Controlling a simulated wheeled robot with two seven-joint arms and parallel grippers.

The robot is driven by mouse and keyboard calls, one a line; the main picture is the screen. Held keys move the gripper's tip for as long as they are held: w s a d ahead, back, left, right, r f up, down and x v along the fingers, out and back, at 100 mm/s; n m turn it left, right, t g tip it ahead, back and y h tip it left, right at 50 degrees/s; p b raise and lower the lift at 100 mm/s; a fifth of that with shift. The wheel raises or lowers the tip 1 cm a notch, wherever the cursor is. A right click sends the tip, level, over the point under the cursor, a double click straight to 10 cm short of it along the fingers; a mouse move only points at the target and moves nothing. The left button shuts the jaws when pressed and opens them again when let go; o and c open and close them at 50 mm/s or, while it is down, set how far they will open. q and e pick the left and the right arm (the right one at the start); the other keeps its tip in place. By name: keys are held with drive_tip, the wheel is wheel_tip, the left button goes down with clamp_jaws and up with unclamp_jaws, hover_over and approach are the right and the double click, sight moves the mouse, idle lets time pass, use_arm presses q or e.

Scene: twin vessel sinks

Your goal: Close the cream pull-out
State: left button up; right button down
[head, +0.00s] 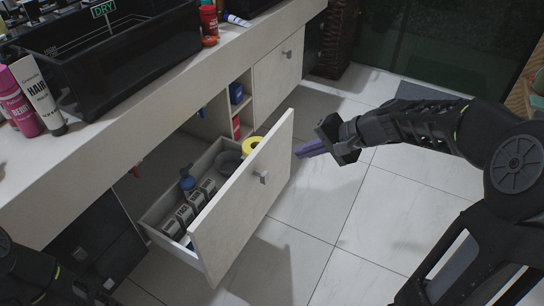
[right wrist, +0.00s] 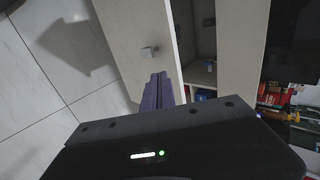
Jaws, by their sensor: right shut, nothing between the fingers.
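The cream pull-out (head: 243,208) is a drawer under the counter, and it stands pulled out. Its front has a small square metal knob (head: 262,177). Inside lie several dark boxes, a blue bottle, a grey round item and a yellow roll. My right gripper (head: 298,152) has purple fingers pressed together and empty, just right of the far top corner of the drawer front. In the right wrist view its fingers (right wrist: 157,92) point toward the drawer front (right wrist: 135,35), with the knob (right wrist: 149,52) just ahead. Contact cannot be told. My left gripper is not seen; only part of my left arm shows at lower left.
The counter (head: 150,115) above carries a black basin (head: 115,50), a pink bottle (head: 18,108) and a white tube (head: 38,95). Beyond the drawer are an open shelf (head: 237,108) and a cream cabinet door (head: 278,72). The tiled floor (head: 350,215) on the right is clear.

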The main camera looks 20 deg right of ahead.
sight(256, 158)
drive_tip(key=b+x, duration=0.1)
drive_tip(key=x, duration=0.3)
drive_tip(key=w+r+b+x, duration=0.1)
drive_tip(key=x, duration=0.3)
drive_tip(key=a+r+b+x, duration=0.1)
drive_tip(key=x, duration=0.4)
drive_tip(key=shift+w+a, duration=0.1)
drive_tip(key=shift+w, duration=0.1)
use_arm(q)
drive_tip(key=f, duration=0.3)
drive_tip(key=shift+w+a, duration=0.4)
use_arm(e)
drive_tip(key=shift+w+a, duration=0.1)
drive_tip(key=shift+w, duration=0.05)
